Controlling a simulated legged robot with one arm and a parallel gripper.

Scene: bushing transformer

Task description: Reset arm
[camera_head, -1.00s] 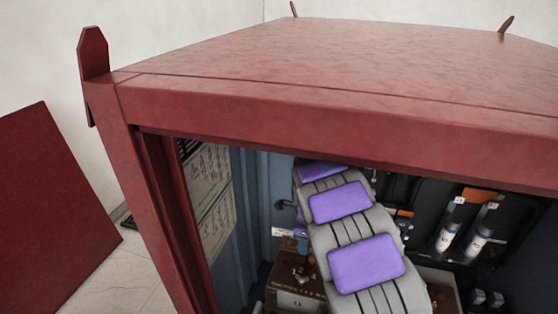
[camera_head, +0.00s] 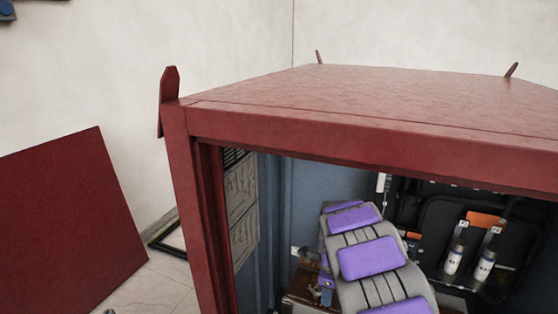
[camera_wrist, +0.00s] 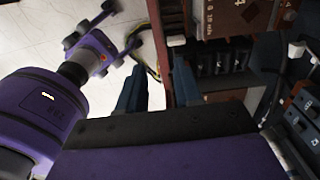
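My gripper (camera_wrist: 157,88) shows in the wrist view, its two dark blue fingers apart. I see nothing held between them. Behind the fingers are pale floor and the red cabinet's edge (camera_wrist: 162,45). In the head view, my grey arm with purple pads reaches inside the open red cabinet (camera_head: 345,140). The gripper itself cannot be seen in the head view. Purple parts of my own body fill the left of the wrist view.
The cabinet's top edge and left post frame the arm. Inside, white cylinders (camera_head: 454,258) hang on the right, and a brown box (camera_head: 302,285) sits low. A red panel (camera_head: 70,220) leans on the left. Pale tiled floor (camera_head: 150,290) shows between panel and cabinet.

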